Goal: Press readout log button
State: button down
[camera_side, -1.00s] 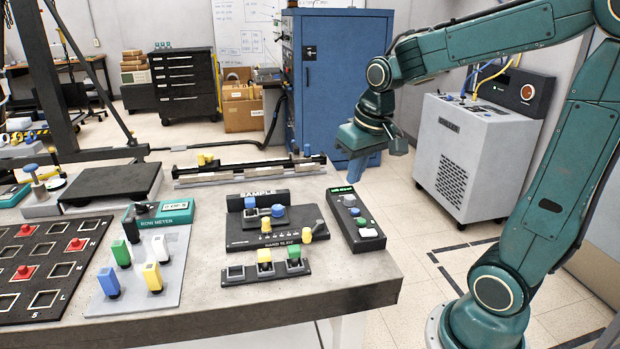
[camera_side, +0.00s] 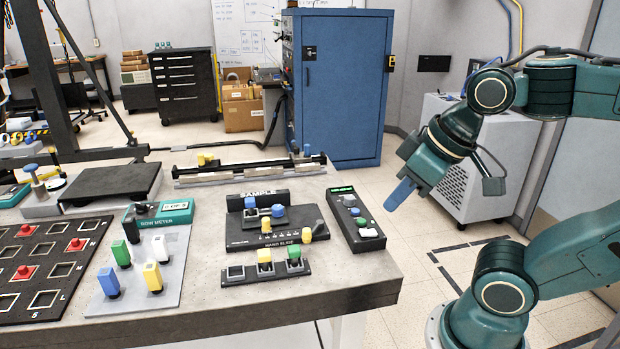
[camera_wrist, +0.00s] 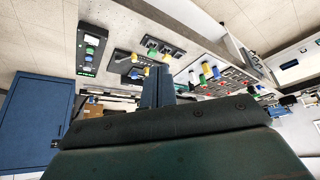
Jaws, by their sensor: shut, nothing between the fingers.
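A black control box (camera_side: 356,219) with a lit green display, a blue button, a green button and a pale button stands at the right end of the bench. I cannot read which button is the readout log one. The box also shows at the upper left of the wrist view (camera_wrist: 92,50). My gripper (camera_side: 398,195) hangs in the air past the bench's right edge, to the right of the box and apart from it. Its blue fingers are together and hold nothing. They also show in the wrist view (camera_wrist: 157,88).
A black hand-slide fixture (camera_side: 275,230) with knobs stands left of the box, with a small rack (camera_side: 265,272) of coloured blocks in front. A grey plate (camera_side: 140,285) of coloured posts lies further left. A grey cabinet (camera_side: 470,190) stands on the floor behind my gripper.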

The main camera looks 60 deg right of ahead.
dwell(0.5)
